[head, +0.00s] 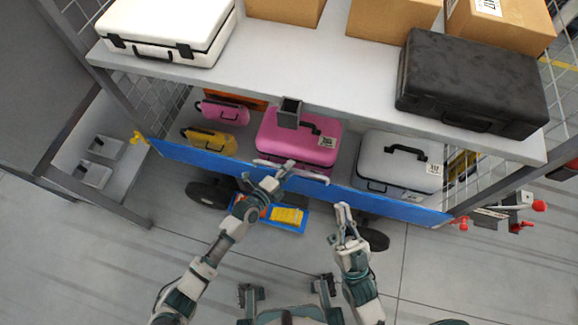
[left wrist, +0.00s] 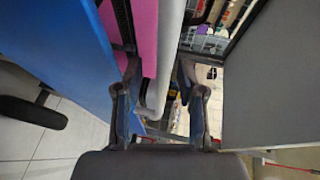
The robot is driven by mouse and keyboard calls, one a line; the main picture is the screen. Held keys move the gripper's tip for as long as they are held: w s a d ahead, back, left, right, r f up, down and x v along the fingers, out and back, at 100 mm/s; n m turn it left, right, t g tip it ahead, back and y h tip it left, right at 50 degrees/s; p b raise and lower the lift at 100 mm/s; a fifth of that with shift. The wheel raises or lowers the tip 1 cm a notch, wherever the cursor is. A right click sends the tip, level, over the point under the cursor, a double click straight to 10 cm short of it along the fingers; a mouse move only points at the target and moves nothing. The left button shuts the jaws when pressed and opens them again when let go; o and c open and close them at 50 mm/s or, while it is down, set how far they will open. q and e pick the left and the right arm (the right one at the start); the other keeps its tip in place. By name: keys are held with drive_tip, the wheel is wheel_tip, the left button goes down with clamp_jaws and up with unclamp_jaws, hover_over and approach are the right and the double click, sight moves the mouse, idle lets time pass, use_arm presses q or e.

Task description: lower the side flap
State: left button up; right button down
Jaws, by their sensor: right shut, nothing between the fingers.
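The blue side flap (head: 200,158) stands raised along the front of the cart's lower deck, below the grey shelf. A pale bar, seemingly its handle (head: 312,177), runs along the flap's upper middle. My left gripper (head: 279,174) is at this bar. In the left wrist view the flap (left wrist: 65,50) fills the left side, and the pale bar (left wrist: 170,50) passes between the spread fingers of my left gripper (left wrist: 160,90). I cannot tell whether they touch it. My right gripper (head: 342,212) is shut and empty, in front of the flap's right half.
Behind the flap are a pink case (head: 300,137), a silver case (head: 372,147) and small pink and yellow cases. The upper shelf (head: 300,78) holds a white case (head: 165,30), a black case (head: 470,80) and cartons. A blue tray (head: 270,226) lies below the flap.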

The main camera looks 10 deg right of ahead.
use_arm(q)
drive_tip(key=shift+w+d, duration=0.25)
drive_tip(key=shift+d, duration=0.05)
use_arm(e)
drive_tip(key=shift+s+r, duration=0.2)
drive_tip(key=shift+s, duration=0.05)
use_arm(q)
clamp_jaws()
use_arm(e)
drive_tip(key=shift+w, duration=0.1)
use_arm(q)
drive_tip(key=shift+s+a+f, duration=0.1)
use_arm(e)
drive_tip(key=shift+f+t, duration=0.1)
drive_tip(key=shift+t, duration=0.2)
